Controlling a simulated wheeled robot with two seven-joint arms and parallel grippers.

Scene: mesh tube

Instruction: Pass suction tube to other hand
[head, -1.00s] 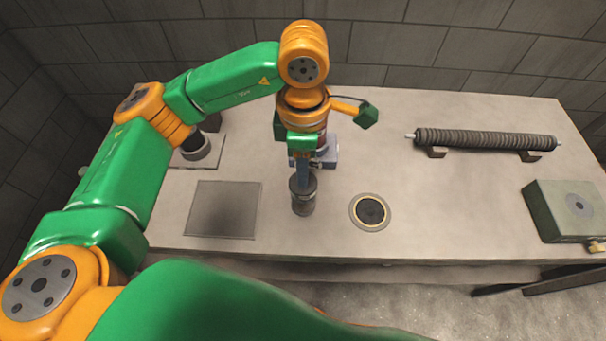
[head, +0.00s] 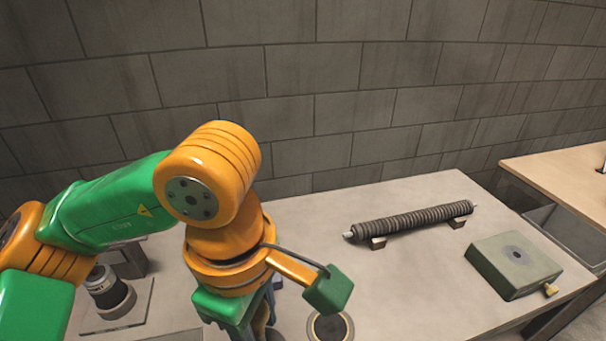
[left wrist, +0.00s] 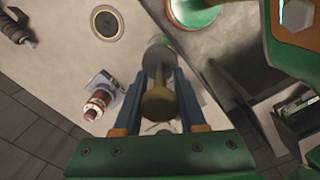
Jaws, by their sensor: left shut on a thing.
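In the left wrist view, my left gripper (left wrist: 160,85) is shut on a tube-like piece, taken to be the suction tube (left wrist: 158,100), with a brass-coloured rounded part between the fingers and a grey cylinder at its far end. In the head view my left gripper (head: 262,318) is at the bottom edge. Its own wrist hides most of the held piece there. Whether the piece touches the table cannot be told. My right gripper is not seen in either view.
A dark ribbed roller (head: 413,219) lies on two small blocks. A green box (head: 514,262) with a brass fitting stands to its right. A black round inset (head: 330,328) is near the gripper. A dark cylinder (head: 108,288) stands at left. A wooden table (head: 570,180) is far right.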

